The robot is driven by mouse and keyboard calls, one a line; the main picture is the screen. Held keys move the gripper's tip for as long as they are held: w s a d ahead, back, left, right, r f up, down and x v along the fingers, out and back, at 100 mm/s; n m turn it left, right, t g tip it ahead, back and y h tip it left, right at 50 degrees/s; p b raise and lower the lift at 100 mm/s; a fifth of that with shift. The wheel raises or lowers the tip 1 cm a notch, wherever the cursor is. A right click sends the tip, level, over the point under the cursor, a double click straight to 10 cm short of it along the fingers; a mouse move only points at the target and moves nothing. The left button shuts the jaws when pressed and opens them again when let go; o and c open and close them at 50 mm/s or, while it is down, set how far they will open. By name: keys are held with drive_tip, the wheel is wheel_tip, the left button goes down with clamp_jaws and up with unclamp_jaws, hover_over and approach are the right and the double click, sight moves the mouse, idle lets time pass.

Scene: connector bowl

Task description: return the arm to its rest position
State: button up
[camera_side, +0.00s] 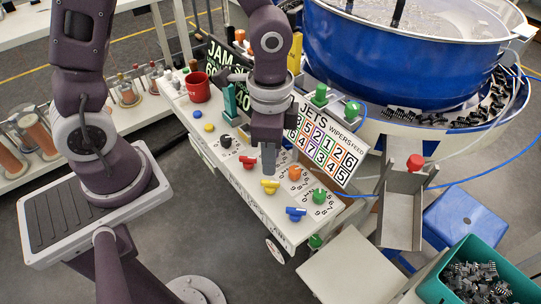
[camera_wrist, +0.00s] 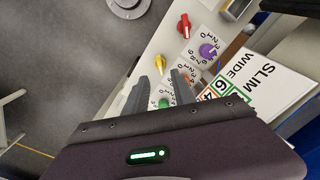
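My gripper (camera_side: 268,172) points down over the white control panel (camera_side: 235,182) in the side view, close above the yellow knob (camera_side: 270,186). I see no contact with a knob. In the wrist view, the two grey fingers of my gripper (camera_wrist: 161,88) stand apart with nothing between their tips. A green knob (camera_wrist: 164,103) shows in the gap, on the panel below. A yellow knob (camera_wrist: 160,62) lies just beyond the fingers, with a red knob (camera_wrist: 184,25) and a purple knob (camera_wrist: 208,50) farther off.
A red mug (camera_side: 198,87) and the blue bowl (camera_side: 400,60) are farther back.

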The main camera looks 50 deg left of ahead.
drive_tip(key=s+a+r+n+t, duration=0.2)
drive_tip(key=s+a+r+n, duration=0.2)
drive_tip(key=r, duration=0.4)
drive_tip(key=s+a+r+n+t, duration=0.3)
drive_tip(key=s+a+r+n, duration=0.1)
drive_tip(key=s+r, duration=0.3)
wheel_tip(320, 180, up, 2)
drive_tip(key=shift+r+n+t, duration=0.1)
drive_tip(key=shift+n+t, duration=0.2)
drive_tip(key=shift+n, duration=0.1)
idle(0.6)
